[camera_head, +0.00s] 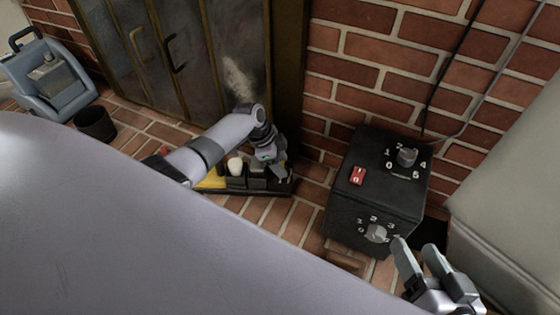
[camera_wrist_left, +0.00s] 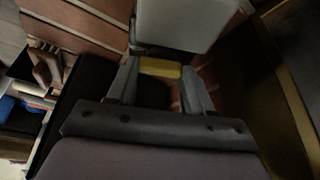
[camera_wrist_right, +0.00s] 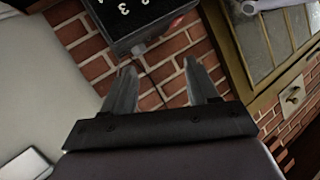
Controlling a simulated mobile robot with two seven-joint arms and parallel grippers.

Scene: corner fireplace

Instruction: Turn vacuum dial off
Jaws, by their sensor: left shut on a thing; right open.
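A black box (camera_head: 345,205) stands by the brick wall. It has a grey dial (camera_head: 407,157) with numbers on top, a red switch (camera_head: 357,176), and a second grey dial (camera_head: 377,233) with numbers on its front. No label tells me which is the vacuum dial. My right gripper (camera_head: 416,248) is open and empty, in front and right of the front dial, apart from it. In the right wrist view the box (camera_wrist_right: 127,22) is beyond the open fingers (camera_wrist_right: 158,68). My left gripper (camera_head: 272,165) is at a low tray, shut on a small yellow piece (camera_wrist_left: 160,68).
The tray (camera_head: 250,192) holds several items on the brick floor. A metal-framed fireplace door (camera_head: 175,50) stands behind it. A blue-grey container (camera_head: 60,95) and a dark pot (camera_head: 95,123) are at the left. A pale block (camera_head: 510,200) borders the right side. A cable runs above the box.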

